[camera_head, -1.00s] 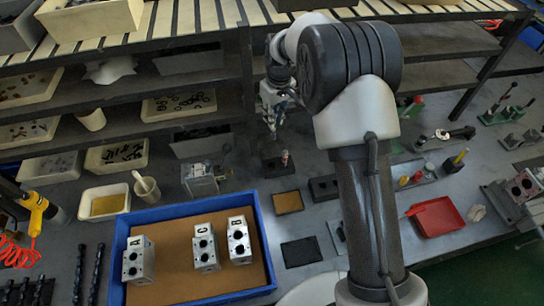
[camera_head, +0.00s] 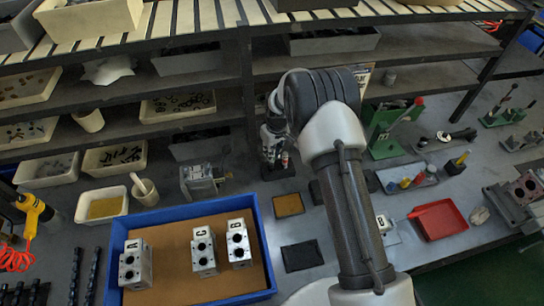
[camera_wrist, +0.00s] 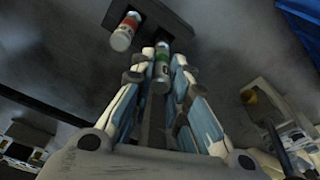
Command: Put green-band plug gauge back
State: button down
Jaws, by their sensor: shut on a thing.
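In the wrist view my gripper (camera_wrist: 160,100) is shut on the green-band plug gauge (camera_wrist: 161,68), a pale cylinder with a green band. The gauge's far end is close to a dark holder block (camera_wrist: 172,20); I cannot tell whether it is in a hole. A red-band plug gauge (camera_wrist: 125,32) stands at that block, left of the green one. In the head view my gripper (camera_head: 272,160) is low over the dark holder block (camera_head: 277,174) and partly covers it. The green-band gauge is not clear there.
A blue tray (camera_head: 268,255) with several lettered valve blocks stands in front. A small box-shaped device (camera_head: 203,180) is left of the holder. An orange-brown pad (camera_head: 289,205) and a black pad (camera_head: 302,256) lie nearby. A green press (camera_head: 385,140) stands right of my arm.

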jog(key=shift+f, duration=1.45)
jog(key=shift+f, duration=0.1)
jog(key=c, duration=1.8)
grip_release()
jog(key=shift+b, duration=0.3)
